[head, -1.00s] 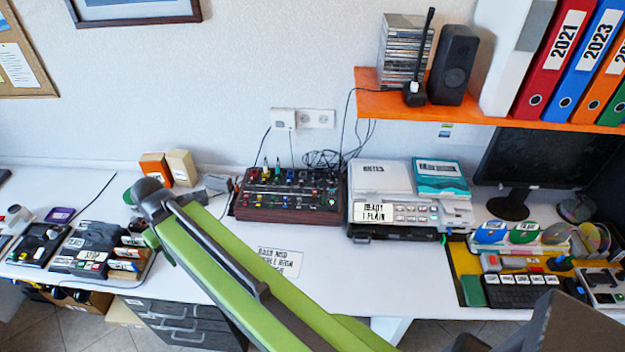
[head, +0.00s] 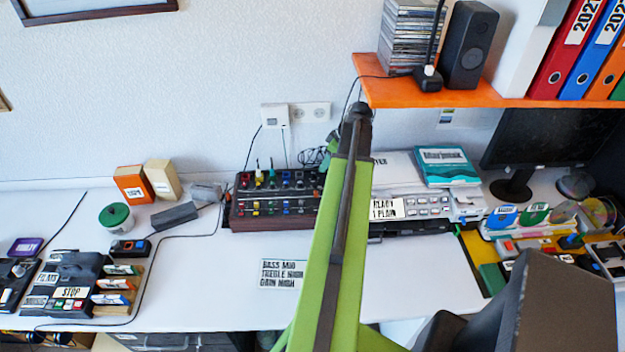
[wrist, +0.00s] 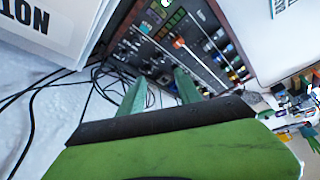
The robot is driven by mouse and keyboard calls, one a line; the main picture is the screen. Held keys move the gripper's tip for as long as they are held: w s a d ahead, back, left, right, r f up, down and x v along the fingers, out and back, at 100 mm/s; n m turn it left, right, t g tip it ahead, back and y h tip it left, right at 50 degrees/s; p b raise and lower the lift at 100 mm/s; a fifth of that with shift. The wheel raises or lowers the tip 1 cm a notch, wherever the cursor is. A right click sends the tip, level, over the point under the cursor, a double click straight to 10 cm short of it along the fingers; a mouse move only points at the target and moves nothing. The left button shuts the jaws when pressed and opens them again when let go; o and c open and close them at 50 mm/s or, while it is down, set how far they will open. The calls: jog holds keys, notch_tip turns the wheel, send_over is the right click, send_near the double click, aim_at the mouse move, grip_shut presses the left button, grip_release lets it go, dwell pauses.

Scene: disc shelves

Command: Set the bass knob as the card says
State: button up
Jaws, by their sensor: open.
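A dark mixer box with a wooden front (head: 262,223) stands against the wall in the head view, with rows of coloured knobs on top. My arm hides its right end. I cannot tell which knob is the bass. The card (head: 283,274) lies flat on the desk in front of it and reads "BASS MID, TREBLE HIGH, GAIN HIGH". In the wrist view my gripper (wrist: 160,78) is open and empty, its two green fingers apart and pointing towards the knob panel (wrist: 172,58). No finger visibly touches a knob.
A printer-like device (head: 430,208) stands right of the mixer. An orange shelf (head: 480,96) with a speaker (head: 467,45) overhangs at the upper right. Black cables (wrist: 95,88) lie by the mixer. The desk (head: 215,285) around the card is mostly clear.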

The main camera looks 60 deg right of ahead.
aim_at(315, 181)
jog(key=b+x, duration=1.1)
jog(key=x, duration=0.1)
jog(key=shift+a+f, duration=0.1)
jog(key=shift+f, duration=0.05)
grip_shut()
